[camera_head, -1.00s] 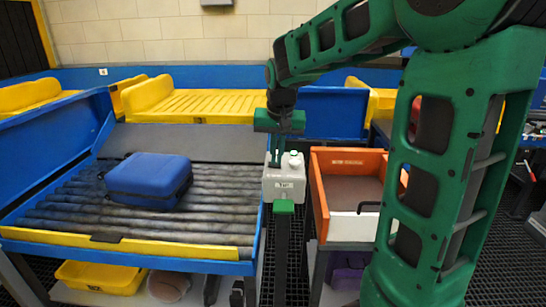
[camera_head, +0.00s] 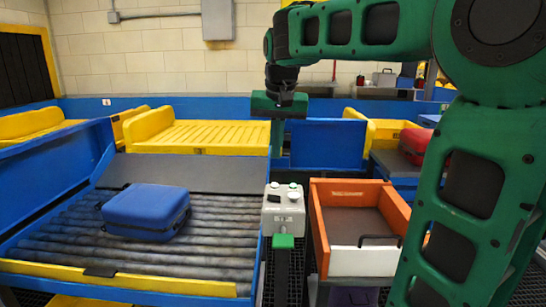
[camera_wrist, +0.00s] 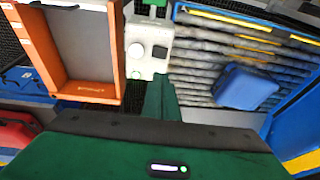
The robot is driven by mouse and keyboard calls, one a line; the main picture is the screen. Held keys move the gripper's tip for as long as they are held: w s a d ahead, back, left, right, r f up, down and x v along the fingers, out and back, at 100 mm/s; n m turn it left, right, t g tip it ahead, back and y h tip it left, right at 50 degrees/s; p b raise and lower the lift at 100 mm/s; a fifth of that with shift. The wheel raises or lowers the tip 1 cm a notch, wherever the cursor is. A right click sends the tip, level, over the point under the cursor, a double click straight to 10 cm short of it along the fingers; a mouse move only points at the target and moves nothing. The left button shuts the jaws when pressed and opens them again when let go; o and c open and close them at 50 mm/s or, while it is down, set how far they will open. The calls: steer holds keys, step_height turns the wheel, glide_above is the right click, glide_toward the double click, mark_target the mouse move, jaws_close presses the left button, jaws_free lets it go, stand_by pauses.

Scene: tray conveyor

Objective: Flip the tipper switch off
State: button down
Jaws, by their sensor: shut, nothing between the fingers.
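A small grey-white control box (camera_head: 284,212) stands on a post between the roller bed and an orange drawer. It has round knobs or switches on top and a label too small to read.
A blue suitcase (camera_head: 147,211) lies on the roller bed (camera_head: 70,233) at left. The orange drawer (camera_head: 319,230) with a white front and dark handle is right of the box. Yellow slatted trays (camera_head: 205,134) and a blue panel (camera_head: 328,145) stand behind. A red case (camera_head: 413,143) is at right.

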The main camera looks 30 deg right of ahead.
steer(key=shift+a+r, duration=0.1)
steer(key=shift+r, duration=0.1)
stand_by(0.4)
glide_toward(270, 197)
steer(key=x, duration=0.5)
steer(key=shift+w+d+f, duration=0.15)
steer(key=shift+w+d, duration=0.15)
steer(key=shift+d, duration=0.1)
steer(key=shift+a+f, duration=0.1)
steer(key=shift+f, duration=0.35)
steer(key=shift+a+f, duration=0.15)
steer(key=shift+f, duration=0.15)
